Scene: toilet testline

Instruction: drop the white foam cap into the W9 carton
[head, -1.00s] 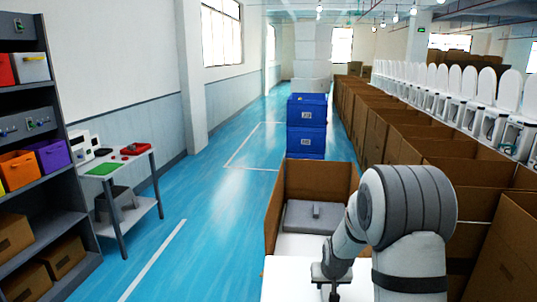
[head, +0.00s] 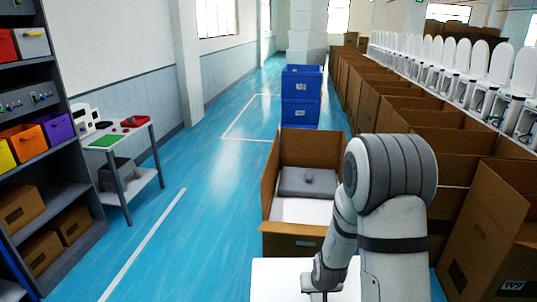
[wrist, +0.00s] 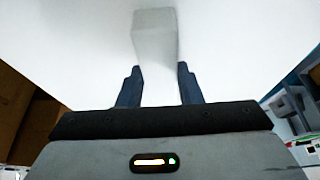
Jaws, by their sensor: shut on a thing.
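My gripper (wrist: 158,88) is shut on the white tab of the white foam cap (wrist: 240,40), whose broad white face fills most of the wrist view. In the head view my gripper (head: 322,284) is at the bottom, and the cap (head: 278,278) shows as a white slab beside it, cut by the lower edge. An open brown carton (head: 290,243) stands just beyond the cap. It holds a grey pad with a small knob and a white surface. Its own marking is too small to read. The cap appears outside the carton, on my side.
Several open cartons (head: 440,150) line the right; the nearest has a label that seems to read W9 (head: 513,285). Blue crates (head: 301,112) stand beyond the middle carton. A side table (head: 125,140) and shelf (head: 45,150) stand left. Blue floor between is clear.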

